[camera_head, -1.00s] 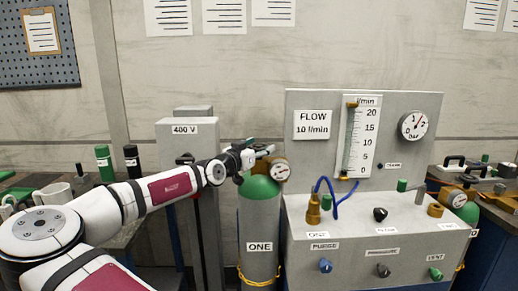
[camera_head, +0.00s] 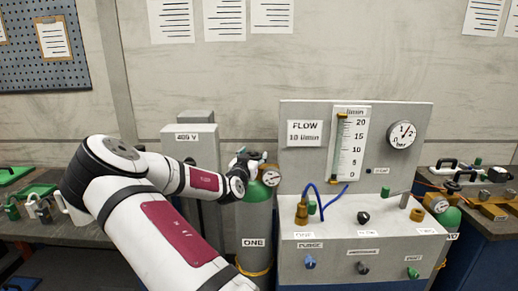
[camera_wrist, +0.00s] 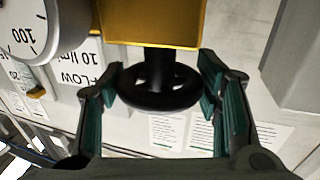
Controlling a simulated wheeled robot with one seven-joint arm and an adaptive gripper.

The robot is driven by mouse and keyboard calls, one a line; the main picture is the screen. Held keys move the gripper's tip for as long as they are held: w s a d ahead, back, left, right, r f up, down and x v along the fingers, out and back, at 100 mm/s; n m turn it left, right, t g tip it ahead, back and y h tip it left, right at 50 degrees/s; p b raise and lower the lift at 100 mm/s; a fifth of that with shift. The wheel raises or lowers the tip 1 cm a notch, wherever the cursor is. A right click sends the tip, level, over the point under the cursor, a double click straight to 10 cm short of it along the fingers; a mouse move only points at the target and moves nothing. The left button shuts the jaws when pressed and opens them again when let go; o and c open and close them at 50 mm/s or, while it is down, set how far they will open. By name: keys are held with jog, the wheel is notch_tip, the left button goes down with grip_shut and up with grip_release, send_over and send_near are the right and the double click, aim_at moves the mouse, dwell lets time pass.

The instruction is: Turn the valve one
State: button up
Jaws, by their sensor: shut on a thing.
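Valve one's black handwheel (camera_wrist: 158,98) shows in the wrist view on a dark stem below a brass-yellow block (camera_wrist: 155,22). My gripper (camera_wrist: 160,84) is shut on the wheel, one teal-padded finger on each side. In the head view my gripper (camera_head: 243,163) is at the top of the green-shouldered grey cylinder (camera_head: 251,220) labelled ONE. The wheel is hidden there by my gripper. The wheel's turn angle cannot be told.
A grey control panel (camera_head: 360,232) with knobs, blue hoses, a flow tube (camera_head: 348,150) and a dial (camera_head: 402,134) stands close on the right. A 400 V cabinet (camera_head: 188,150) is behind my arm. A second green cylinder (camera_head: 449,217) is far right.

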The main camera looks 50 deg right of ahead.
jog(key=shift+s+r+n+t+y+p, duration=0.1)
jog(key=shift+n+t+y+p, duration=0.3)
jog(key=shift+t+p, duration=0.25)
jog(key=shift+s+r+n+t+y+p, duration=0.1)
jog(key=shift+n+t+y+p, duration=0.3)
jog(key=shift+p, duration=0.35)
jog(key=shift+w+f+n+t+p, duration=0.2)
jog(key=shift+n+t+p, duration=0.1)
jog(key=shift+t+p, duration=0.2)
jog(key=o, duration=1.2)
jog(key=v, duration=1.2)
jog(key=shift+s+r, duration=0.1)
jog(key=shift+r, duration=0.1)
